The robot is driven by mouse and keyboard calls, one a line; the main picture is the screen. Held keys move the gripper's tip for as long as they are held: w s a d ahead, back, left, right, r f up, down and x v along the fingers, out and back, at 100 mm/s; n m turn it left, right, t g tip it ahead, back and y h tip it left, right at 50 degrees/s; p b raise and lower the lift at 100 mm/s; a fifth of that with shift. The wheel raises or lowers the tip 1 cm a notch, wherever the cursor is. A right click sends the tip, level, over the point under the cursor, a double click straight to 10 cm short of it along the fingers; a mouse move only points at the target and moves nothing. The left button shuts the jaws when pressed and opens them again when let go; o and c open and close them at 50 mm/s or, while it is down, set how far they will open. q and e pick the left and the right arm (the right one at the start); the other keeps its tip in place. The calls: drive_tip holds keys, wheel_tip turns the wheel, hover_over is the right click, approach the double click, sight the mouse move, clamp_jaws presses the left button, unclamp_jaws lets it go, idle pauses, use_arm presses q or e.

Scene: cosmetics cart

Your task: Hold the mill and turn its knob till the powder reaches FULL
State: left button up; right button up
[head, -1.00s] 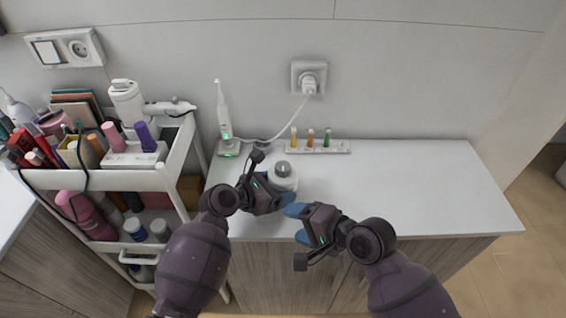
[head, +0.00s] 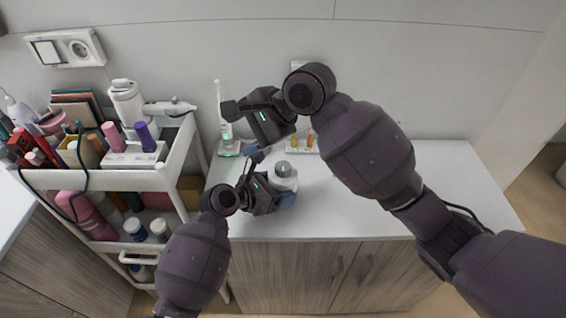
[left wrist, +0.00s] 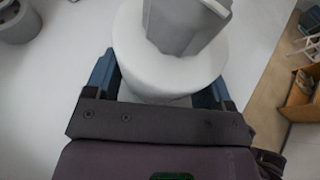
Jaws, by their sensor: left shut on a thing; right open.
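The mill (head: 284,184) is a white round body with a grey knob (head: 282,169) on top, upright on the white counter. My left gripper (head: 286,199) is shut on the mill's body from the front. In the left wrist view the blue fingers lie on both sides of the white body (left wrist: 165,72), with the grey knob (left wrist: 187,24) above it. My right gripper (head: 258,146) is open, above and to the left of the mill, apart from the knob; its fingers are mostly hidden. No powder level or FULL mark is readable.
A rack with small coloured bottles (head: 294,140) stands behind the mill, partly hidden by my right arm. An electric toothbrush (head: 220,102) stands at the back left. A loaded white cart (head: 170,178) stands left. The counter's right part (head: 455,185) is clear.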

sight(283, 166)
drive_tip(key=w+d+m+g+h, duration=0.2)
drive_tip(key=w+d+m+h, duration=0.15)
drive_tip(key=d+h, duration=0.45)
drive_tip(key=shift+m+h, duration=0.35)
drive_tip(key=shift+h, duration=0.15)
drive_tip(key=f, duration=1.2)
drive_tip(key=shift+s+a, duration=0.3)
drive_tip(key=shift+a, duration=0.1)
drive_tip(key=c, duration=0.9)
drive_tip(key=shift+c, duration=0.2)
drive_tip(key=shift+n, duration=3)
